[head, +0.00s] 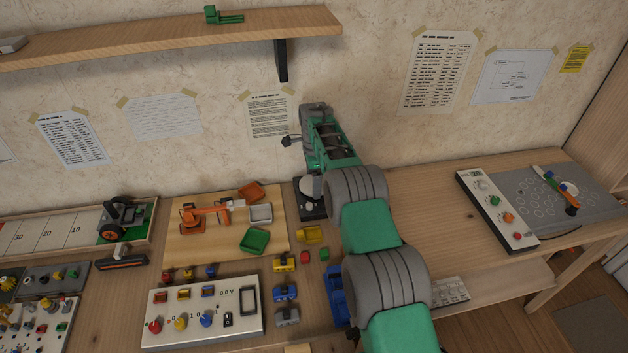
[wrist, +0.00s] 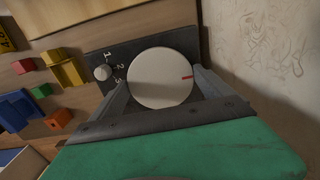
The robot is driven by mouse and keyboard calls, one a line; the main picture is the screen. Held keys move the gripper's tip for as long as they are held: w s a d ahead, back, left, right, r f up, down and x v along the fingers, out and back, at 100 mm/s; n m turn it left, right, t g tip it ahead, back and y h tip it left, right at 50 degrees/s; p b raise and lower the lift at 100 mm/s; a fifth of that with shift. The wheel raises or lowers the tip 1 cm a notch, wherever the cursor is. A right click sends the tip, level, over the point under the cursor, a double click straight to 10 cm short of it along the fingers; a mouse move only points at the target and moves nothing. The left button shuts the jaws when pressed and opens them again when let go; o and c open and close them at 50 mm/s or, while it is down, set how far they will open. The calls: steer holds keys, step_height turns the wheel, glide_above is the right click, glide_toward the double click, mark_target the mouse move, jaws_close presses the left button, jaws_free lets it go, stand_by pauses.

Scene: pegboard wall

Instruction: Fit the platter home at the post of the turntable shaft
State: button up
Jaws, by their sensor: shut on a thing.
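The platter (wrist: 160,79) is a pale round disc with a red mark near its right edge. My gripper (wrist: 161,84) is shut on it, one grey finger at each side. The turntable (wrist: 113,57) is a dark base with a small pale knob and the numbers 1, 2 and 3. The platter is over this base; its post is hidden, and I cannot tell whether the platter is seated or just above. In the head view the platter (head: 311,188) shows partly below my gripper (head: 312,178), over the dark turntable base (head: 312,212) near the wall.
A wooden board with an orange toy arm (head: 205,212) and small trays lies to the left. A yellow bin (head: 311,234) and coloured blocks are in front of the turntable. A control panel (head: 497,210) stands farther right, with bare bench between. A shelf (head: 170,38) hangs above.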

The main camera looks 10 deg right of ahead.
stand_by(0.3)
steer(key=o, duration=1.1)
steer(key=shift+f, duration=0.1)
steer(key=shift+r+p, duration=1.8)
steer(key=shift+r, duration=1.75)
